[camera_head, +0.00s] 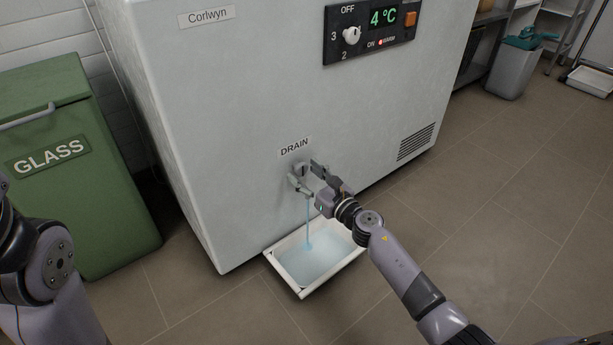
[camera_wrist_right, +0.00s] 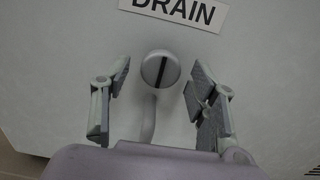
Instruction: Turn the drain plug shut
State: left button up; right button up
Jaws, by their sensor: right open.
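The drain plug (camera_wrist_right: 160,69) is a round grey knob with a dark slot, set in the white cabinet wall below the DRAIN label (camera_head: 295,147). In the right wrist view its slot stands close to vertical. In the head view the plug is partly hidden by my right gripper (camera_head: 305,180). In the right wrist view the fingers of the right gripper (camera_wrist_right: 157,92) are open, one on each side of the plug, with gaps to it. Blue water (camera_head: 308,222) runs down from the drain. My left gripper is out of view; only part of that arm shows at left.
A white tray (camera_head: 283,256) with water in it stands on the floor under the drain. A green GLASS bin (camera_head: 75,190) is at left. The cabinet (camera_head: 230,110) has a control panel (camera_head: 370,30) above.

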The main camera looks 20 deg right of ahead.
jog(key=c, duration=1.2)
jog(key=shift+o, duration=0.2)
